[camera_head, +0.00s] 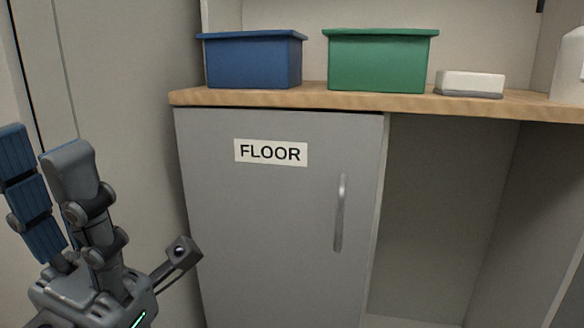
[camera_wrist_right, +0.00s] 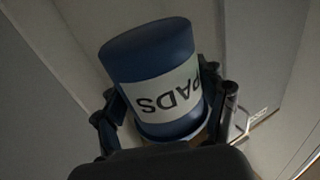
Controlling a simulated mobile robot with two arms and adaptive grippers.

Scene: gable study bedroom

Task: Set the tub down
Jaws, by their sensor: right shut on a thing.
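The tub (camera_wrist_right: 150,58) is a blue round container with a white label reading PADS, which appears upside down in the right wrist view. My right gripper (camera_wrist_right: 163,92) is shut on it, with a dark finger on each side. The tub is tilted in that picture, and what lies directly beneath it cannot be told. The right gripper and this tub are out of the head view. My left gripper (camera_head: 40,145) is at the left of the head view, open and empty, with a blue pad showing on one finger.
A wooden counter (camera_head: 310,97) carries a blue bin (camera_head: 253,63), a green bin (camera_head: 378,65), a small white box (camera_head: 470,83) and a partly cut-off white container (camera_head: 570,65). Below is a grey cabinet door labelled FLOOR (camera_head: 270,153) with a handle (camera_head: 341,213). An open recess (camera_head: 445,210) lies right of it.

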